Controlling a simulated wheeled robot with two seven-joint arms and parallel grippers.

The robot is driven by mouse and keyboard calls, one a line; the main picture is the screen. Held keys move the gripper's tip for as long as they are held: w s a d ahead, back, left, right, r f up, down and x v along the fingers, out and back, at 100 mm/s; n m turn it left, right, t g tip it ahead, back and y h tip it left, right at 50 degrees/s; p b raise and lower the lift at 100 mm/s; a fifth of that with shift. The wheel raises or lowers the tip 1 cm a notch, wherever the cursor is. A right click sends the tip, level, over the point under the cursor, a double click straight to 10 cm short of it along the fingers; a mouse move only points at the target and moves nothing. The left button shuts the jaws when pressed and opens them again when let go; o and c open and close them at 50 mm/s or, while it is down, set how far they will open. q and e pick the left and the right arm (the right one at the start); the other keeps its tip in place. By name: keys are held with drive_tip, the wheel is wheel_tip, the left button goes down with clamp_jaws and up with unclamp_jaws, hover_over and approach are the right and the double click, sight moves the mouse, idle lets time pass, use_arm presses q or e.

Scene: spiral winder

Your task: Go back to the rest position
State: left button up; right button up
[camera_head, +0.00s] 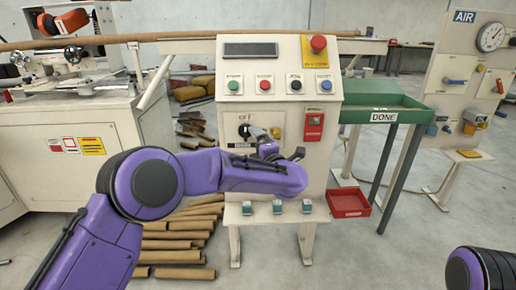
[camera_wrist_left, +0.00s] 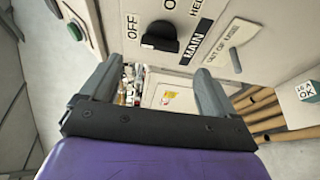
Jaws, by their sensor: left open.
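My left arm (camera_head: 150,185), purple and black, reaches in from the left to the front of a cream control panel (camera_head: 228,105). My left gripper (camera_head: 277,145) is in front of the panel, beside the black MAIN rotary switch (camera_head: 243,130). In the left wrist view its two grey fingers (camera_wrist_left: 158,82) stand wide apart with nothing between them. The MAIN switch (camera_wrist_left: 160,37) shows just beyond the fingers, with no visible contact. Part of my right arm (camera_head: 480,270) shows at the lower right; its gripper is out of view.
The panel has several push buttons (camera_head: 265,85) and a red emergency stop (camera_head: 318,44). A winding machine (camera_head: 70,125) stands left. Cardboard tubes (camera_head: 180,240) lie on the floor. A green DONE table (camera_head: 385,102), a red tray (camera_head: 348,202) and an AIR panel (camera_head: 455,75) are right.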

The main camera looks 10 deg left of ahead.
use_arm(q)
drive_tip(key=shift+v, duration=1.8)
